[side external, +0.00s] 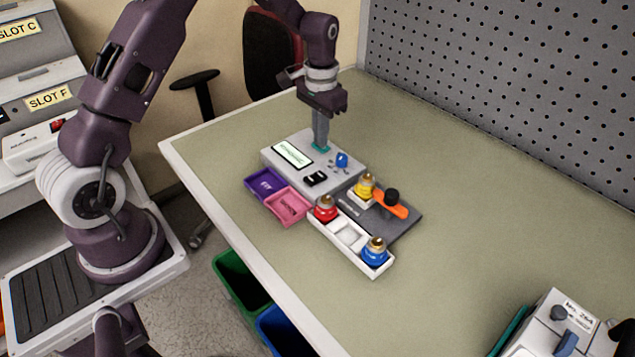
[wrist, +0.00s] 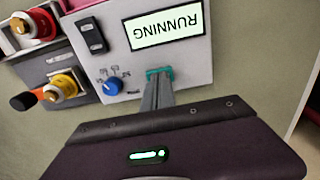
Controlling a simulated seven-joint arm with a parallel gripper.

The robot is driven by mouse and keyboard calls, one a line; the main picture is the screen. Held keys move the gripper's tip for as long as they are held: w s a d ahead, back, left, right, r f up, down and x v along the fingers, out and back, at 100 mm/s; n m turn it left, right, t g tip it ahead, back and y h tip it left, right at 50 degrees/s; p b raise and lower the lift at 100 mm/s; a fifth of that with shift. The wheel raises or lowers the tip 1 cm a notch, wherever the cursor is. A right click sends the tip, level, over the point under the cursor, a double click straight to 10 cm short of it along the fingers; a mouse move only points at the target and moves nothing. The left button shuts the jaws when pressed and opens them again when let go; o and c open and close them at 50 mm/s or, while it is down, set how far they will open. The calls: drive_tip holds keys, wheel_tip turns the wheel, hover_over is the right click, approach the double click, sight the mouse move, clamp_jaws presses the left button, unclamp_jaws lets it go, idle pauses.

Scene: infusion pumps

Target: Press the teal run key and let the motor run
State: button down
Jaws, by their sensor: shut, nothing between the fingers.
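The pump box (side external: 308,170) is a light grey unit on the table. Its screen (wrist: 165,25) reads RUNNING, upside down in the wrist view. The teal run key (wrist: 160,73) is on the box top, partly hidden by my fingertips. My gripper (side external: 320,143) is shut and empty, pointing down with its tips at the teal key; they appear to touch it. In the wrist view my gripper (wrist: 158,85) also covers part of the key. A blue knob (wrist: 113,86) with dial marks and a black rocker switch (wrist: 92,35) sit beside the screen.
A white tray (side external: 350,238) holds red and blue capped vials. Purple (side external: 266,185) and pink (side external: 288,206) bins adjoin the box.

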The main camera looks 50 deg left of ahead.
drive_tip(key=shift+r, duration=0.1)
wheel_tip(320, 180, up, 8)
idle(0.6)
drive_tip(key=s+d+r+t, duration=0.3)
drive_tip(key=s+d+r, duration=0.3)
drive_tip(key=s+r, duration=0.65)
drive_tip(key=s+d+t, duration=0.1)
drive_tip(key=s+d, duration=0.1)
drive_tip(key=s, duration=0.6)
drive_tip(key=s+d+t, duration=0.1)
drive_tip(key=s+d, duration=0.1)
drive_tip(key=s, duration=0.7)
drive_tip(key=shift+s+t, duration=0.25)
drive_tip(key=shift+t, duration=0.05)
idle(0.9)
